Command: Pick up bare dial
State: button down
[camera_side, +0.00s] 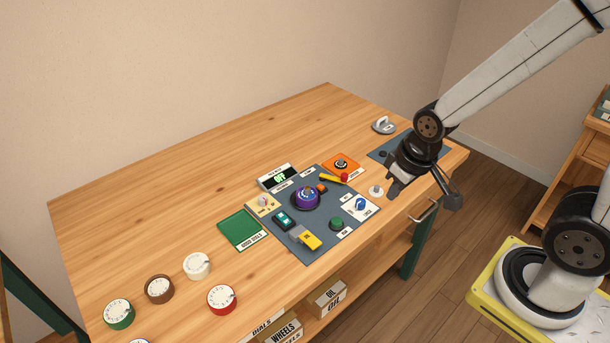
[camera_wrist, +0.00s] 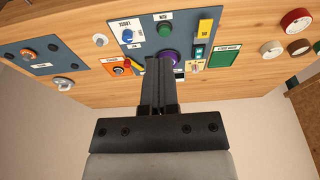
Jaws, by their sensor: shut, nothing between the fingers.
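Several round dials stand at the front left of the wooden table in the side view: a green one (camera_side: 119,313), a brown one (camera_side: 159,289), a white one (camera_side: 197,266) and a red one (camera_side: 221,299). Which of them is the bare dial I cannot tell for sure; the white one has no coloured body. In the wrist view the red dial (camera_wrist: 297,20), white dial (camera_wrist: 272,48) and brown dial (camera_wrist: 298,46) show at the upper right. My gripper (camera_side: 392,190) is shut and empty above the table's right end, far from the dials; its fingers show in the wrist view (camera_wrist: 160,62).
A grey-blue panel (camera_side: 292,232) with a purple knob (camera_side: 306,197), buttons and levers lies mid-table. A green mat (camera_side: 242,231) lies left of it. A small white knob (camera_side: 376,191) is near my gripper. The table's back left (camera_side: 170,200) is clear.

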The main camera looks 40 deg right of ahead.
grip_release()
dwell(0.3)
jog(key=w+f+n+g, duration=0.1)
jog(key=w+f+n, duration=0.2)
jog(key=w+n, duration=0.2)
jog(key=w+f+n, duration=0.3)
jog(key=w+n, duration=0.2)
jog(key=w, duration=0.6)
jog(key=w+f+n+g, duration=0.1)
jog(key=w+f+n, duration=0.3)
jog(key=w, duration=0.5)
jog(key=shift+n+g, duration=0.3)
jog(key=shift+n, duration=0.3)
jog(key=shift+w+f+n, duration=0.2)
jog(key=shift+f+n, duration=0.1)
jog(key=shift+f, duration=1.3)
